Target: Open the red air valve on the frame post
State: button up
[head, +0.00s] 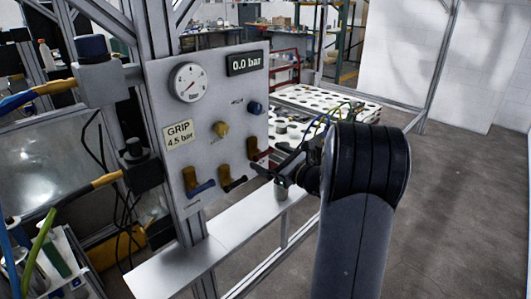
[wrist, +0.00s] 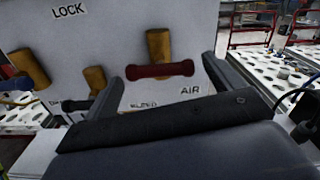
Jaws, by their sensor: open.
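The red-handled air valve (head: 254,154) is at the lower right of the grey panel (head: 215,95) on the frame post. In the wrist view its red handle (wrist: 160,70) lies crosswise on a brass body, above the "AIR" label (wrist: 190,91). My gripper (head: 263,170) is open and empty, just in front of and below the valve. In the wrist view, the fingers (wrist: 160,78) stand left and right of the red handle with gaps on both sides; contact is not visible. The panel display (head: 245,63) reads 0.0 bar.
A black-handled valve (head: 234,180) and a blue-handled valve (head: 199,187) sit left of the red one. A yellow knob (head: 221,129), a blue knob (head: 255,107) and a gauge (head: 188,82) are above. A ledge (head: 205,252) runs below; a perforated table stands behind.

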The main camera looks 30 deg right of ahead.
jog(key=shift+x, duration=1.1)
jog(key=c, duration=0.7)
